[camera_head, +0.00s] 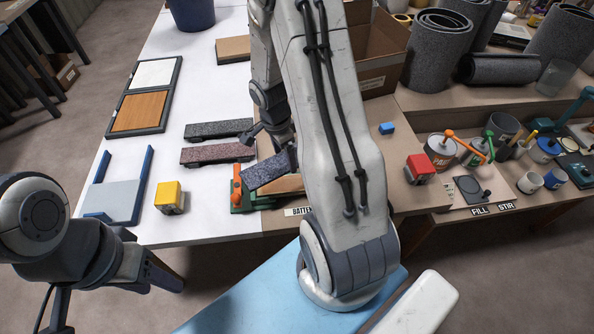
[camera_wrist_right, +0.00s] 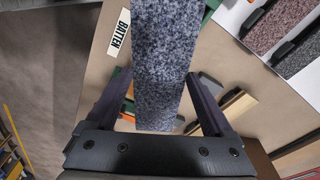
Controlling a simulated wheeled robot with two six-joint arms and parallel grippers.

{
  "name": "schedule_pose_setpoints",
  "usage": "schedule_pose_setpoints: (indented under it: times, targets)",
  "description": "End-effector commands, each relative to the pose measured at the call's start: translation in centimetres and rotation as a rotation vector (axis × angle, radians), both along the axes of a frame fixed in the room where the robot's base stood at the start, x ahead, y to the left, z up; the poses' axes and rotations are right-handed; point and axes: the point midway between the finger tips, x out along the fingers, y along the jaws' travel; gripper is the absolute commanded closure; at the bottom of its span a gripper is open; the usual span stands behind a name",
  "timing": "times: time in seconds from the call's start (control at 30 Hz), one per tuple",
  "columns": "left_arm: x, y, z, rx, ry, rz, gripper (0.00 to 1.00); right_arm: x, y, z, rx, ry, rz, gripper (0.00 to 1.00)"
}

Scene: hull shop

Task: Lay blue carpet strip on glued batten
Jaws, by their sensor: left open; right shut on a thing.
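The blue carpet strip (camera_head: 268,170) is speckled blue-grey. It hangs tilted above the batten stand in the head view and runs up the middle of the right wrist view (camera_wrist_right: 162,60). My right gripper (camera_head: 277,142) is shut on it from above. The wooden batten (camera_head: 287,185) shows partly below the strip, beside an orange and green clamp (camera_head: 238,196) and the BATTEN label (camera_head: 298,211). Strip and arm hide much of it, and glue on it cannot be made out. My left gripper (camera_head: 162,275) is open and empty, low at the left, off the table.
A dark grey strip (camera_head: 217,128) and a red strip (camera_head: 215,152) lie left of the batten stand. A yellow block (camera_head: 170,197) and a blue-sided stand (camera_head: 122,198) are further left. A cardboard box (camera_head: 385,45), carpet rolls (camera_head: 440,45) and pots (camera_head: 440,148) occupy the right.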

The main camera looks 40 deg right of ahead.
Motion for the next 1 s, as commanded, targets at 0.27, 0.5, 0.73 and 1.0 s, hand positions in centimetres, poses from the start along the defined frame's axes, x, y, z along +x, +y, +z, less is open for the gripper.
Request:
schedule_pose_setpoints:
  times: [0.27, 0.5, 0.73, 1.0]
  targets:
    - [0.0, 0.0, -2.9, 0.000, 0.000, -0.001, 0.50, -1.8, -3.0, -3.0, 0.001, -0.001, -0.419, 0.70]
    - [0.0, 0.0, -3.5, -0.001, -0.001, 0.000, 0.50, -1.8, -3.0, -4.1, 0.001, -0.001, -0.437, 0.70]
    - [0.0, 0.0, -5.5, -0.001, -0.001, 0.000, 0.50, -1.8, -3.0, -6.4, 0.001, -0.002, -0.435, 0.70]
    - [0.0, 0.0, -6.6, 0.000, 0.000, 0.000, 0.50, -1.8, -3.0, -7.3, 0.000, -0.003, -0.434, 0.70]
